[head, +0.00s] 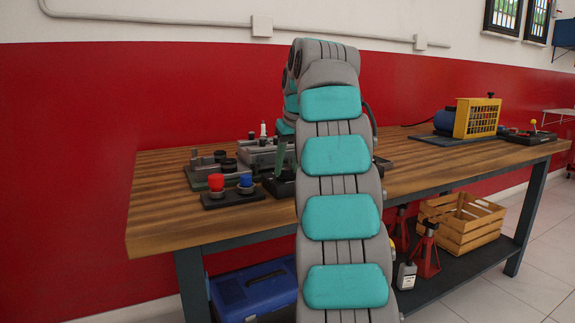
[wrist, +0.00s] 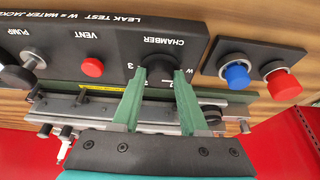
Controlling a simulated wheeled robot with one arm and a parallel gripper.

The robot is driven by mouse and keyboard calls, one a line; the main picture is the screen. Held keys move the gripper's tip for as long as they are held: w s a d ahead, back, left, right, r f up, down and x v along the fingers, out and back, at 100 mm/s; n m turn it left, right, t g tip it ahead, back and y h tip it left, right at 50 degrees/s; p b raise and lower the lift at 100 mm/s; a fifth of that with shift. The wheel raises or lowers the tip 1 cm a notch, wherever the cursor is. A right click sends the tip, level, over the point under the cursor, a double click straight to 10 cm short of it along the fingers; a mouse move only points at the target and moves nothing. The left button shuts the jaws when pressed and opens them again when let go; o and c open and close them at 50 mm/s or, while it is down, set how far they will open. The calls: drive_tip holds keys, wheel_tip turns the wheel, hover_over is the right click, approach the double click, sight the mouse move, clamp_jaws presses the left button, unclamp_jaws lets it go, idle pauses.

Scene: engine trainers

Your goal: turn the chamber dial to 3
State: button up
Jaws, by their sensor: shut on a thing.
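The black leak-test panel (wrist: 120,38) shows upside down in the wrist view, with the word CHAMBER above my fingertips. My gripper (wrist: 160,76) has its two green fingers on either side of the black chamber dial (wrist: 160,79), shut on it. The dial is dark against the panel and partly hidden by the fingers, so I cannot tell which mark it points at. A 3 shows just left of the left fingertip and a W by the right one. In the head view my arm hides most of the panel, and one green finger (head: 281,160) shows.
A red vent button (wrist: 92,67) and a grey pump knob (wrist: 32,58) sit left of the dial. A blue cap (wrist: 236,76) and a red cap (wrist: 282,84) stand at the right. The wooden bench (head: 160,228) has free room at its left end.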

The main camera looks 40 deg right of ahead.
clamp_jaws()
drive_tip(key=shift+a+m+p, duration=0.1)
drive_tip(key=shift+m+p, duration=0.2)
drive_tip(key=shift+m, duration=0.1)
drive_tip(key=shift+r+m+h, duration=0.15)
drive_tip(key=shift+m+h, duration=0.15)
drive_tip(key=shift+w+a+m+h+p, duration=0.15)
drive_tip(key=shift+m+h+p, duration=0.15)
drive_tip(key=shift+m+p, duration=0.65)
drive_tip(key=m+g+h, duration=0.1)
drive_tip(key=m, duration=0.2)
drive_tip(key=shift+f, duration=0.2)
drive_tip(key=shift+w+a+m+g+h, duration=0.1)
drive_tip(key=shift+m+g+h, duration=0.2)
drive_tip(key=shift+m, duration=0.85)
drive_tip(key=shift+w+m+g+h, duration=0.1)
drive_tip(key=shift+m+g, duration=0.3)
drive_tip(key=shift+m, duration=0.7)
